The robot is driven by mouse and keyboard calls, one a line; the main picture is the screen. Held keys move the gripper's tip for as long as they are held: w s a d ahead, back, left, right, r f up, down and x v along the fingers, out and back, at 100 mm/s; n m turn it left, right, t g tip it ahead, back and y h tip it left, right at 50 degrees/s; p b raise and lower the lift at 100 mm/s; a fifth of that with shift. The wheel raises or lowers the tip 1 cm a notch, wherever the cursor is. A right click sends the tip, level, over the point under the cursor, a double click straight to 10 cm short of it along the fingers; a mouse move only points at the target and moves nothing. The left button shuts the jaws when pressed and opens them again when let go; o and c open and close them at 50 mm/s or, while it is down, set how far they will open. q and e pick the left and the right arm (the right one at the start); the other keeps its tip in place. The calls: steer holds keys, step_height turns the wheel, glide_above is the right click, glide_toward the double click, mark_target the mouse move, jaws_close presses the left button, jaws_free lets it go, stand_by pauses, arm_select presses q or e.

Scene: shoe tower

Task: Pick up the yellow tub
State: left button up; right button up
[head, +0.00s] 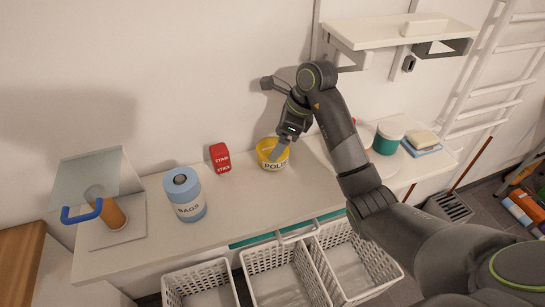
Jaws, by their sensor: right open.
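The yellow tub (267,163), with a white label reading "POLIS", stands upright on the white counter near the wall. My right gripper (280,150) comes down over the tub from above. One grey finger shows at the tub's right side, in front of its opening. The other finger is hidden or hard to make out. The jaws are open, and I cannot tell whether they touch the tub. My left gripper does not show.
A teal jar (388,138) stands to the right, beyond my arm. White baskets (270,262) sit below the front edge. A shelf (370,36) hangs above.

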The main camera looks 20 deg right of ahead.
steer(key=shift+b+x, duration=2)
steer(key=shift+x, duration=0.25)
steer(key=shift+f, duration=0.3)
steer(key=c, duration=0.8)
